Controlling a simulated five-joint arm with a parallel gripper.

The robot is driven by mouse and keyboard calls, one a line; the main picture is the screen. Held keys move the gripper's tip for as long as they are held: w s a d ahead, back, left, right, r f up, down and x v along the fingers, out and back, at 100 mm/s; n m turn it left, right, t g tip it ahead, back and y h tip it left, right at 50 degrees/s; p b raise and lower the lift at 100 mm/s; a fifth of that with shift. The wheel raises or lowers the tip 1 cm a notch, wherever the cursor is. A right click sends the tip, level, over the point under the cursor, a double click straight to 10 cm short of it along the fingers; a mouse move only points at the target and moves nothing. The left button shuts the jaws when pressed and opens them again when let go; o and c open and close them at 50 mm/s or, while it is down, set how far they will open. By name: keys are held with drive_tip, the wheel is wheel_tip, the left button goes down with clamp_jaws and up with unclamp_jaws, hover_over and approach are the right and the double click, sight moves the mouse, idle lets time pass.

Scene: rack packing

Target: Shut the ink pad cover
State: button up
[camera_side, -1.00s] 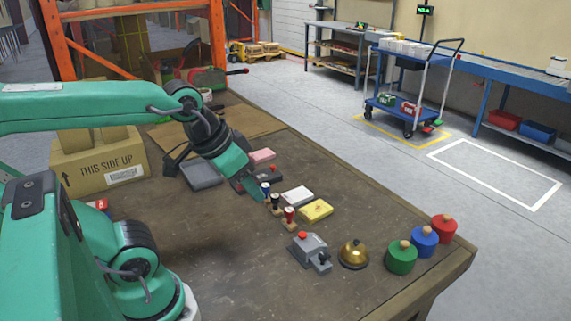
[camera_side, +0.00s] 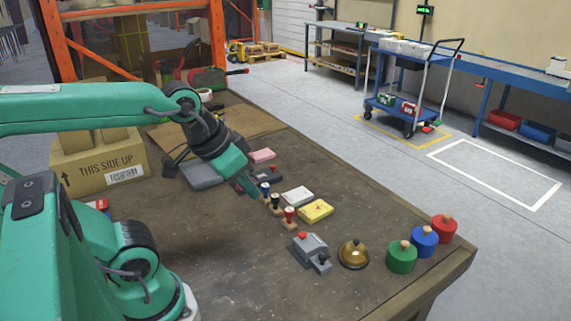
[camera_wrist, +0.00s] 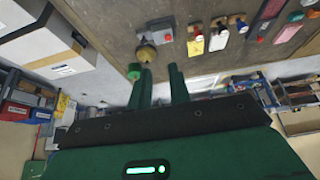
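A flat grey case (camera_side: 200,174) lies on the table in the side view, left of my gripper, with a dark panel (camera_side: 174,159) tilted up at its left. It may be the open ink pad and its cover, but I cannot tell for sure. My gripper (camera_side: 254,192) hangs over the table to the right of the case, near the stamps. In the wrist view my gripper (camera_wrist: 158,75) shows two fingers apart with nothing between them. My wrist partly hides the area beside the case.
Stamps (camera_side: 289,216), a white block (camera_side: 297,196), a yellow block (camera_side: 316,210), a pink block (camera_side: 262,156) and a dark red-buttoned item (camera_side: 268,175) lie close by. A grey switch box (camera_side: 310,250), brass bell (camera_side: 353,255) and green knobbed weight (camera_side: 401,258) stand nearer.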

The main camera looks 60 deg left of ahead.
drive_tip(key=shift+w+a+r, duration=0.1)
drive_tip(key=shift+w+r, duration=0.05)
drive_tip(key=shift+w, duration=0.1)
clamp_jaws()
drive_tip(key=w+a+r+n+g+y, duration=0.1)
drive_tip(key=w+a+n, duration=0.1)
drive_tip(key=w+a, duration=0.65)
drive_tip(key=w+a+r+n+y, duration=0.1)
drive_tip(key=w+a, duration=0.5)
drive_tip(key=w, duration=0.5)
drive_tip(key=w+a+f+n, duration=0.1)
drive_tip(key=w+a+f, duration=0.1)
drive_tip(key=a+f, duration=0.2)
drive_tip(key=w+a+f+g, duration=0.1)
drive_tip(key=w+a+f, duration=0.2)
drive_tip(key=a, duration=0.7)
drive_tip(key=w+a+f+n, duration=0.1)
drive_tip(key=w+a+f, duration=0.2)
drive_tip(key=a+f, duration=0.3)
drive_tip(key=shift+a+n, duration=0.3)
drive_tip(key=shift+a, duration=0.6)
